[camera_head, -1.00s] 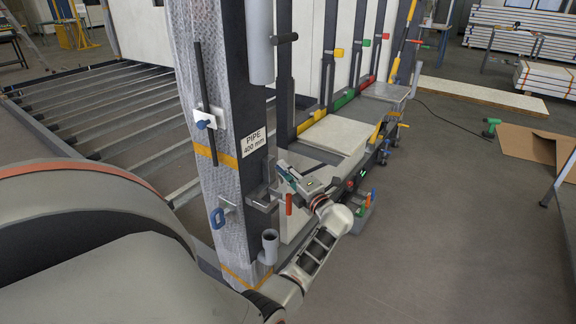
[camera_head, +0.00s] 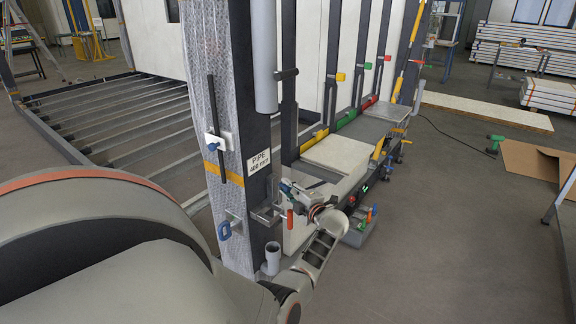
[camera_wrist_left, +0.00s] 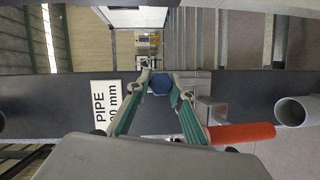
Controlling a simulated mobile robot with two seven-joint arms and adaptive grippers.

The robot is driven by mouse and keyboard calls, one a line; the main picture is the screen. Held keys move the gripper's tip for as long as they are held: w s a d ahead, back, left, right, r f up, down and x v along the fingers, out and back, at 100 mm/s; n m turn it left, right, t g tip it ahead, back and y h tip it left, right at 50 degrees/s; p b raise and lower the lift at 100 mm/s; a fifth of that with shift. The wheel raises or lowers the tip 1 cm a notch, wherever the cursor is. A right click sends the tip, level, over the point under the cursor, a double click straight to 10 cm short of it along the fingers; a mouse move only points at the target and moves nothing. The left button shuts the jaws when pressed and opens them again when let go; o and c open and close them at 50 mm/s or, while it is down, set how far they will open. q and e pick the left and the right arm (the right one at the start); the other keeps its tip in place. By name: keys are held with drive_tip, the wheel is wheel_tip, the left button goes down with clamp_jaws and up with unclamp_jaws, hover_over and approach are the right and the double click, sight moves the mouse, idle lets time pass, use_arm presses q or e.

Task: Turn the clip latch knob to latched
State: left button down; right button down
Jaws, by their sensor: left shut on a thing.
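My left gripper (camera_head: 284,186) is at the dark side face of the upright post, just below and right of the PIPE label. In the left wrist view its two teal-padded fingers (camera_wrist_left: 161,87) are closed around a small dark blue knob (camera_wrist_left: 160,82), which I take to be the clip latch knob. The fingertips sit on either side of it, against the dark post face. In the head view the gripper hides this knob. I cannot read its latch position. My right gripper is not in view.
The PIPE 400 mm label (camera_head: 259,162) is beside the gripper. A red handle (camera_head: 290,219) and an open grey tube (camera_head: 272,256) are close by. A blue loop handle (camera_head: 224,230) and a black bar (camera_head: 217,130) are on the post's front.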

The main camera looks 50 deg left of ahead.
use_arm(q)
drive_tip(key=c, duration=1.8)
unclamp_jaws()
drive_tip(key=shift+o, duration=0.2)
